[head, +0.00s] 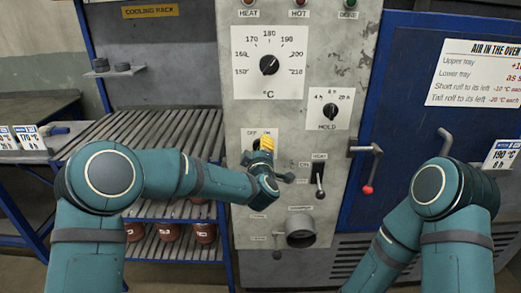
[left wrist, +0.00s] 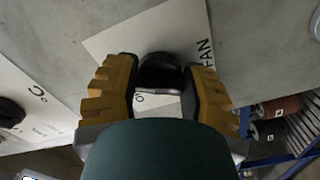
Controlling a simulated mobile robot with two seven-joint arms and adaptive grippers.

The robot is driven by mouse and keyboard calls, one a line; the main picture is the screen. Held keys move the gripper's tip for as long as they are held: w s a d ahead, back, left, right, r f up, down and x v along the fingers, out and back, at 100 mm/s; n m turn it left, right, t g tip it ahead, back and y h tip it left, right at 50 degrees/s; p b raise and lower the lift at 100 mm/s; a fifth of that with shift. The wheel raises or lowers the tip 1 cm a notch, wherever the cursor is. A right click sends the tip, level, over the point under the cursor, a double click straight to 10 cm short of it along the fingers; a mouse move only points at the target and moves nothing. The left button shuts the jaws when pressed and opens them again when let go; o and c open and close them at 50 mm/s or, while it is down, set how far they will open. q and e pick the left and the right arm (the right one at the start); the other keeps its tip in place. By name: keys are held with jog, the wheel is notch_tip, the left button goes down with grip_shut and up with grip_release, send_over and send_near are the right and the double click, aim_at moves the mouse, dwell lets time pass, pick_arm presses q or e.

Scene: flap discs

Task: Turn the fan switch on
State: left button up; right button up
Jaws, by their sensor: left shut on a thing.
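The fan switch (left wrist: 160,70) is a dark knob on a white plate (left wrist: 118,44) marked FAN in the left wrist view. The knob's exact setting is hard to tell. My right arm shows at the lower right of the head view, with its gripper out of frame.
Above the plate is a temperature dial (head: 269,65), and to its right a HOLD dial (head: 329,109). A heat lever (head: 319,181) sits close at the right. A red-tipped door handle (head: 368,172) sticks out farther right. A slatted rack (head: 165,140) stands at the left.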

pick_arm(q)
jog(key=shift+r, duration=0.1)
jog(key=o, duration=1.2)
jog(key=shift+s, duration=0.1)
jog(key=s, duration=1.1)
jog(key=shift+s, duration=0.4)
